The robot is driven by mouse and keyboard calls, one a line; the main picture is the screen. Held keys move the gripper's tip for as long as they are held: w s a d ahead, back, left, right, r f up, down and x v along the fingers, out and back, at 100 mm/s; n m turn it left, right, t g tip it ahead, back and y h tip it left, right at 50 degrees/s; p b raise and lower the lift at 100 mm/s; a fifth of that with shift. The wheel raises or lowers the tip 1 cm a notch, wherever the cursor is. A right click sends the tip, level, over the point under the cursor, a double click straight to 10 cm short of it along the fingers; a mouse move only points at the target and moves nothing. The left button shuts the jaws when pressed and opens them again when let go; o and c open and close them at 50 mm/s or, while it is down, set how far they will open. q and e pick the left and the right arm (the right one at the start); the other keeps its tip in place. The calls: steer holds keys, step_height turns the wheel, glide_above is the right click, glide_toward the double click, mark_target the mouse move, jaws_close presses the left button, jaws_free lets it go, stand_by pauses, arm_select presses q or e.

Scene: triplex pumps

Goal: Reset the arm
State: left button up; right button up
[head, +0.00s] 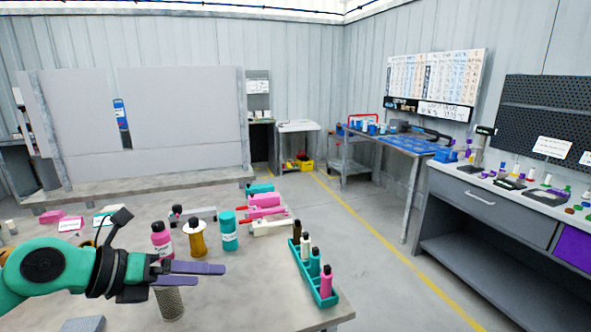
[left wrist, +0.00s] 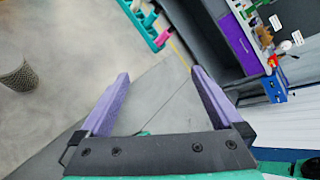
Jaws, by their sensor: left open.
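My left gripper (head: 198,274) is open and empty above the front of the table, with its purple fingers pointing right. In the left wrist view its two fingers (left wrist: 155,95) are spread wide with nothing between them. A mesh cup (head: 170,304) stands on the table just below the gripper in the head view. It also shows at the left of the left wrist view (left wrist: 18,77), apart from the fingers. My right gripper does not show in either view.
The table (head: 265,285) holds a pink bottle (head: 162,240), an amber bottle (head: 196,238), a teal bottle (head: 229,231) and a teal rack (head: 312,273) of small bottles. A grey workbench (head: 490,221) stands at the right. Open floor (head: 385,265) lies between table and workbench.

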arm_select(q)
steer(key=w+d+r+n+t+h, duration=0.2)
steer(key=w+r+n+t, duration=0.25)
steer(key=n+t, duration=0.55)
steer(key=s+a+f+n+g+y, duration=0.1)
steer(key=a+f+n+g+y, duration=0.1)
steer(key=a+f+n+y, duration=0.55)
steer(key=s+a+f+n+g+y, duration=0.1)
steer(key=a+f+n+y, duration=0.35)
steer(key=f+n, duration=0.6)
steer(key=s+d+f+n+g+h, duration=0.1)
steer(key=s+d+f+n+g, duration=0.25)
steer(key=s+f+g, duration=0.4)
steer(key=s+d+f+n+g+h, duration=0.15)
steer(key=s+f+n+g, duration=0.25)
steer(key=s+f, duration=0.55)
steer(key=s+f+y, duration=0.1)
steer(key=s+f, duration=0.1)
steer(key=f, duration=0.9)
steer(key=s+f, duration=0.2)
steer(key=f, duration=1)
steer(key=s+a+f+m+g+b, duration=0.1)
steer(key=s+a+f+g, duration=0.1)
steer(key=s+f, duration=1.2)
steer(key=shift+s+a+f, duration=0.2)
steer(key=shift+s+a, duration=0.3)
steer(key=shift+s, duration=0.6)
